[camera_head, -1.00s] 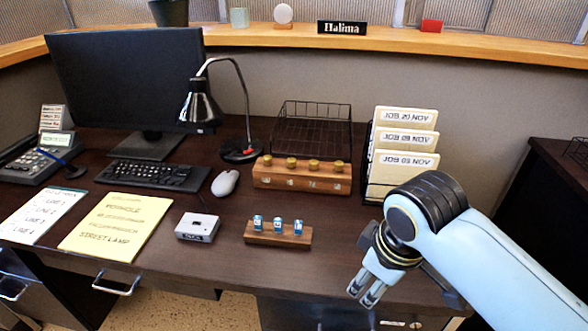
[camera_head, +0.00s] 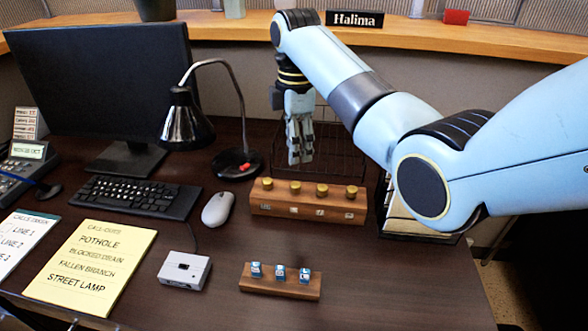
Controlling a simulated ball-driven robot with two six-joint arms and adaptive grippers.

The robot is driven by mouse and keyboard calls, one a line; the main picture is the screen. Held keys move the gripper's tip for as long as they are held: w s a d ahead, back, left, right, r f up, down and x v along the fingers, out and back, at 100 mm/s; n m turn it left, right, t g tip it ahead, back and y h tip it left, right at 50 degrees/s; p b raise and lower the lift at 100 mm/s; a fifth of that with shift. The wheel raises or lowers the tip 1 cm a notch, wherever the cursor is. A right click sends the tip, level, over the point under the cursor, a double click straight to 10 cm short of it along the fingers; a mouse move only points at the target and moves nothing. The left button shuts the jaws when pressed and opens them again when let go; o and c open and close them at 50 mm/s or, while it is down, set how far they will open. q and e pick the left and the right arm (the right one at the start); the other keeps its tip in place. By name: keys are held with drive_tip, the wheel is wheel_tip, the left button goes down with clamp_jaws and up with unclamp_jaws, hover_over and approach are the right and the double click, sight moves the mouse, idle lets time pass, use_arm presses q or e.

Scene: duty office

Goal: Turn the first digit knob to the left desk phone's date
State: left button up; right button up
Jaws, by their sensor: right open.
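A wooden block with a row of several brass knobs (camera_head: 308,206) stands in the middle of the desk. The knobs are on its top, and small digit windows are on its front face; the digits are too small to read surely. The leftmost knob (camera_head: 267,184) is uncovered. My right gripper (camera_head: 300,158) points down, open and empty, above and behind the block, in front of the wire tray. The left desk phone (camera_head: 22,170) is partly cut off at the left edge, with a small lit screen (camera_head: 28,151) whose text I cannot read surely. My left gripper is not in view.
A black lamp (camera_head: 187,122) stands left of the block, with a mouse (camera_head: 217,208) nearby. A wooden stand with blue-topped pieces (camera_head: 280,283) and a grey box (camera_head: 184,270) sit in front. The wire tray (camera_head: 345,150) is behind; my right arm mostly hides the card rack.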

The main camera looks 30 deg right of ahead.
hover_over(295, 184)
wheel_tip(295, 184, down, 5)
drive_tip(key=shift+s+r+b, duration=0.1)
drive_tip(key=shift+b, duration=0.25)
wheel_tip(295, 184, down, 4)
drive_tip(key=shift+f+b, duration=0.1)
drive_tip(key=shift+b, duration=0.3)
drive_tip(key=shift+f, duration=0.55)
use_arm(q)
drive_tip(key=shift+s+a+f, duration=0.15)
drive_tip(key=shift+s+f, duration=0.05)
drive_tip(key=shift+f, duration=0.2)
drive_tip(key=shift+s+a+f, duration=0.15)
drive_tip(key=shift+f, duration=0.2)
use_arm(e)
drive_tip(key=shift+c, duration=1.1)
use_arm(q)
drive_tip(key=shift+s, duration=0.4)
use_arm(e)
clamp_jaws()
